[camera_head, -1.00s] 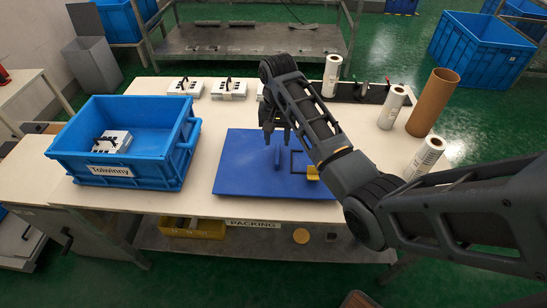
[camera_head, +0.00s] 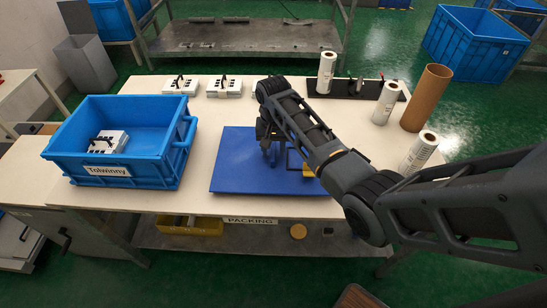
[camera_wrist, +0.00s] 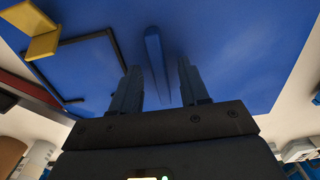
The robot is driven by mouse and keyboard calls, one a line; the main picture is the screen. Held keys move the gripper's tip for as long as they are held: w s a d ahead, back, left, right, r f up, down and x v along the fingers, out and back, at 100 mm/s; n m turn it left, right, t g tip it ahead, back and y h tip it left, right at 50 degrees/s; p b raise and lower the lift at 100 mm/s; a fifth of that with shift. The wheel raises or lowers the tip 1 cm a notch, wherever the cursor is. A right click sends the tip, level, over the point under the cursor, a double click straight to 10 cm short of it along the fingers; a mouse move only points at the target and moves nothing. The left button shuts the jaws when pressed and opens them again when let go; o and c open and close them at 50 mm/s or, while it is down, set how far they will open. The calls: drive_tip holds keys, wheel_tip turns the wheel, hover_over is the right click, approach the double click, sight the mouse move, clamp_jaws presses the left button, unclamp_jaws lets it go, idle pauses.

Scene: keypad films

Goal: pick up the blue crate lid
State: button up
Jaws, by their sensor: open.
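The blue crate lid (camera_head: 240,175) lies flat on the table, right of the blue crate. In the wrist view the lid (camera_wrist: 220,40) fills most of the picture. A raised blue handle (camera_wrist: 155,60) stands up from it, with a black outlined frame and a yellow piece (camera_wrist: 32,30) beside it. My gripper (camera_head: 268,148) is over the lid, close to the handle. In the wrist view its two fingers (camera_wrist: 160,88) are apart, and the handle lies in line with the gap between them. Whether the fingers touch the handle I cannot tell.
The blue crate (camera_head: 125,175), labelled Tolwinny, holds a white device (camera_head: 108,142). More white devices (camera_head: 224,86) stand along the back edge. White film rolls (camera_head: 386,102) and a brown tube (camera_head: 426,98) stand at the right.

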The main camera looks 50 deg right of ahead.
drive_tip(key=shift+f, duration=0.2)
idle(0.3)
drive_tip(key=shift+c, duration=0.3)
clamp_jaws()
